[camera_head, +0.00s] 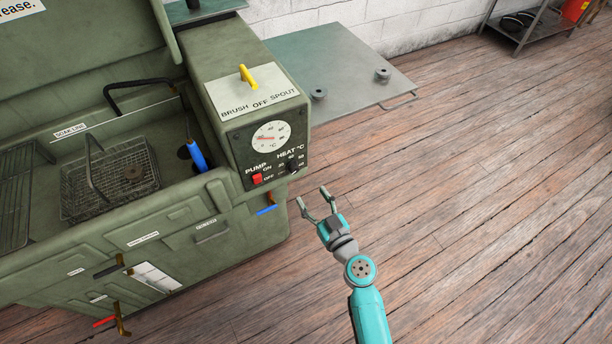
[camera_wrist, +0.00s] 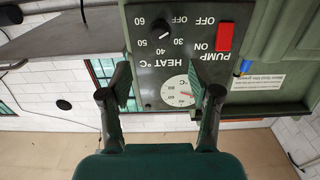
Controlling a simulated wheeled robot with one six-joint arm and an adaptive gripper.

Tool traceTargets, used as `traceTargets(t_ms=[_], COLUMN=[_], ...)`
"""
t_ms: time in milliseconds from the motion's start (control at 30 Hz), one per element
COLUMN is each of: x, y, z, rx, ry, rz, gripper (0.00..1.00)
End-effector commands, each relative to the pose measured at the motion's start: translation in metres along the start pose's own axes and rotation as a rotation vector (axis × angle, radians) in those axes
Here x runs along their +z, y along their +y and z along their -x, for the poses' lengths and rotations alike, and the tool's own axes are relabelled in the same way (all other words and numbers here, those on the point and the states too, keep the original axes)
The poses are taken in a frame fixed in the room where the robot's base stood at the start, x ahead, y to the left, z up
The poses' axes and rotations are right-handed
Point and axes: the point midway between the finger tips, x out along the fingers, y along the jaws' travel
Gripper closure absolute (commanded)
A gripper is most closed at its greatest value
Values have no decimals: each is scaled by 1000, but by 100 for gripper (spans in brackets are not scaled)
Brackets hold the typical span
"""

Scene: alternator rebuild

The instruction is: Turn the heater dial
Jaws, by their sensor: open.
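The heater dial is a small black knob (camera_wrist: 155,25) on the dark control panel, ringed by HEAT °C numbers and OFF. In the wrist view it appears upside down, near the top and beyond my fingertips. In the head view the dial (camera_head: 291,166) is small at the panel's lower right; its setting is hard to read. My gripper (camera_head: 312,197) is open and empty, apart from the panel, to its lower right in the head view. In the wrist view its fingers (camera_wrist: 161,82) frame the panel and part of the round gauge (camera_wrist: 178,93).
A red PUMP switch (camera_wrist: 225,38) sits beside the dial; it also shows in the head view (camera_head: 257,179). A yellow lever (camera_head: 247,76) stands on top of the green washer cabinet (camera_head: 205,210). A grey side shelf (camera_head: 345,62) adjoins it.

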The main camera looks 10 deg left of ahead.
Motion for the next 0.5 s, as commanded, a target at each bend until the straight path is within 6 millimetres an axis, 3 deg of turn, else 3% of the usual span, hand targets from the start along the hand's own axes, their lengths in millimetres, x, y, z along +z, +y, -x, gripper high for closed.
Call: traceTargets(t_ms=[500], x=[-1], y=[0], z=[-80], rx=[0], ry=[0], rz=[0], gripper=[38])
